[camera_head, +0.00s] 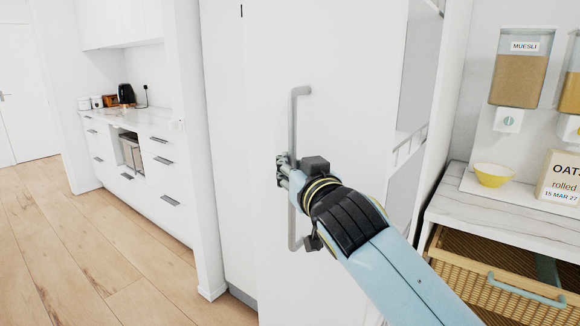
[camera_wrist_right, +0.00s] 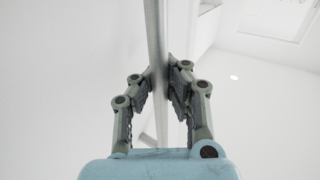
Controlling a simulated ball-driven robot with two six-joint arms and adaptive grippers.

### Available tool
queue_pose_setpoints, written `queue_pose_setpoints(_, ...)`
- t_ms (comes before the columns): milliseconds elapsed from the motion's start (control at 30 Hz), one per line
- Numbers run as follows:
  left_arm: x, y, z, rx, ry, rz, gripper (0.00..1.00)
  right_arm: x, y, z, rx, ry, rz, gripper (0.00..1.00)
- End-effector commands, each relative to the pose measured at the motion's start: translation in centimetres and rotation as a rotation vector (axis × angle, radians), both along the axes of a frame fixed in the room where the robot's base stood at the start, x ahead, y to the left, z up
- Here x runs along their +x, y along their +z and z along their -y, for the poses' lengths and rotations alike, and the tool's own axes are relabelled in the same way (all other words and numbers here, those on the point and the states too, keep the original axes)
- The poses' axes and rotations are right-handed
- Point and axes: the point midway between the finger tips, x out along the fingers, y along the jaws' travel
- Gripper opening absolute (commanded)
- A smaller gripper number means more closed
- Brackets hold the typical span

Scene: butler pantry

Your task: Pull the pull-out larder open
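The pull-out larder has a tall white front (camera_head: 345,60) with a long vertical grey bar handle (camera_head: 294,112) in the middle of the head view. Along the right edge of the front, a grey opening with thin rails (camera_head: 408,148) shows, so the front seems to stand out from its housing. My right gripper (camera_head: 284,172) is at the handle's middle. In the right wrist view the handle bar (camera_wrist_right: 156,40) runs between the two fingers (camera_wrist_right: 160,80), whose pads close in on it from both sides. My left gripper is not in view.
At right, a marble-look counter (camera_head: 445,212) bears a yellow bowl (camera_head: 493,174) and an oats box (camera_head: 562,178), above a wicker drawer (camera_head: 480,268). A cereal dispenser (camera_head: 519,80) hangs above. Wooden floor (camera_head: 100,260) lies clear at left, before white drawers (camera_head: 160,180).

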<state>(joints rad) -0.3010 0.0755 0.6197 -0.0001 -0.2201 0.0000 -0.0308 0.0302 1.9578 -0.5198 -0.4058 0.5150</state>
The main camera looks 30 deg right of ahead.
Motion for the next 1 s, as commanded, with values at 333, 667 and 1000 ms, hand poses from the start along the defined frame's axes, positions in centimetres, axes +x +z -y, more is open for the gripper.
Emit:
queue_pose_setpoints(333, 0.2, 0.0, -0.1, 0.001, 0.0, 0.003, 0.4, -0.1, -0.4, 0.1, -0.001, -0.002, -0.008, 0.2)
queue_pose_setpoints(667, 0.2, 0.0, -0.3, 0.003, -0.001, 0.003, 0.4, 0.0, -0.1, 0.0, -0.001, -0.001, -0.002, 0.38)
queue_pose_setpoints(1000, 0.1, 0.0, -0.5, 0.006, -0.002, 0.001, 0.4, -3.7, -0.2, -0.7, 0.001, -0.001, -0.005, 0.38)
